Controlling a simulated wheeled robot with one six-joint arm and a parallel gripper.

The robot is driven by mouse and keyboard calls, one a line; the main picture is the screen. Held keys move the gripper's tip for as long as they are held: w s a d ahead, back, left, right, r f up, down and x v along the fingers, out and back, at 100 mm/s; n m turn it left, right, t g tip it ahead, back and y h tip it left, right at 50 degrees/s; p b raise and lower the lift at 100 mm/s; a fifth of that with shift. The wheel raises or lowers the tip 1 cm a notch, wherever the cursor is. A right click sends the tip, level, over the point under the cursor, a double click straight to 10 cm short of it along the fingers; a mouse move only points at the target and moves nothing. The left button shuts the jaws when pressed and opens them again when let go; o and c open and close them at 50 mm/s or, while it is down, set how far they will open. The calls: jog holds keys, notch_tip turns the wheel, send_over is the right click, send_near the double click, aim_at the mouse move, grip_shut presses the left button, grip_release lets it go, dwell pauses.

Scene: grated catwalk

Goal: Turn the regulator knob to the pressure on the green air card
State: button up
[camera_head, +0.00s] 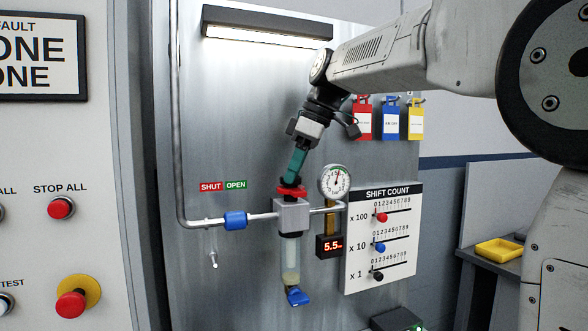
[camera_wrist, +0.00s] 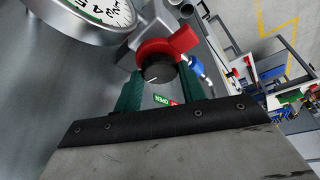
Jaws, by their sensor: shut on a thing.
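The regulator knob (camera_wrist: 156,70) is black with a white mark, above a red collar (camera_head: 291,191) on the grey regulator body (camera_head: 292,216). My gripper (camera_head: 293,177) reaches down onto the knob from above, its teal fingers shut on it. In the wrist view the fingers of my gripper (camera_wrist: 158,80) stand on either side of the knob. A round pressure gauge (camera_head: 335,182) is right of the regulator; its needle points near the top. A small display (camera_head: 330,246) below it reads 5.5 in red. I cannot make out a green air card in either view.
A SHIFT COUNT board (camera_head: 384,238) is right of the gauge. Red, blue and yellow tags (camera_head: 391,119) hang above it. A pipe with a blue fitting (camera_head: 236,220) runs left, below the SHUT/OPEN labels. A clear bowl with a blue end (camera_head: 297,296) hangs below the regulator.

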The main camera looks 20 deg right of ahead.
jog(key=shift+n, duration=0.6)
jog(key=shift+g, duration=0.3)
jog(key=o, duration=1)
jog(key=shift+n, duration=0.3)
jog(key=shift+c, duration=0.2)
jog(key=shift+d+r, duration=0.1)
jog(key=v, duration=0.7)
jog(key=shift+d+r, duration=0.15)
jog(key=shift+r, duration=0.15)
